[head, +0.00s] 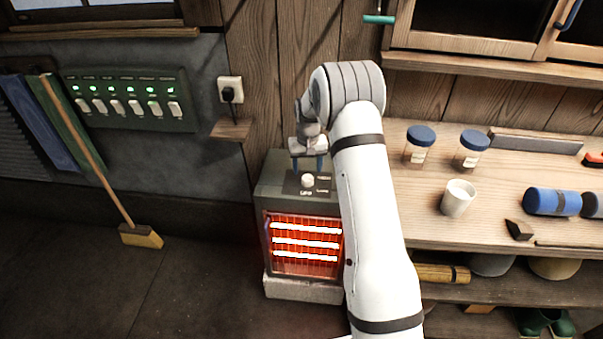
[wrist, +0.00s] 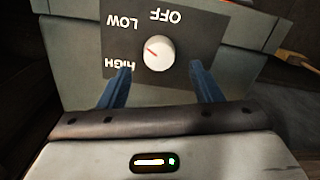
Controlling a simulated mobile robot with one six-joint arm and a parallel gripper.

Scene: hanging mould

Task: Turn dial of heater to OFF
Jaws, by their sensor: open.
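The heater (head: 262,228) stands on the floor on a pale block, and its bars glow orange and white. Its round white dial (head: 307,181) is on a dark plate on the top. In the wrist view the dial (wrist: 165,57) has a red mark pointing up and left, between the LOW and HIGH labels; the OFF label (wrist: 165,16) is above it. My gripper (head: 307,165) is over the heater top, fingers down. In the wrist view its two blue fingers (wrist: 160,72) are apart, either side of the dial's near side, with nothing held; contact is not visible.
A wooden workbench (head: 405,192) with jars (head: 418,147), a white mug (head: 458,198) and tools is right of my arm. A wall outlet (head: 230,92) with a plug and small shelf is behind left. A broom (head: 140,236) leans at left.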

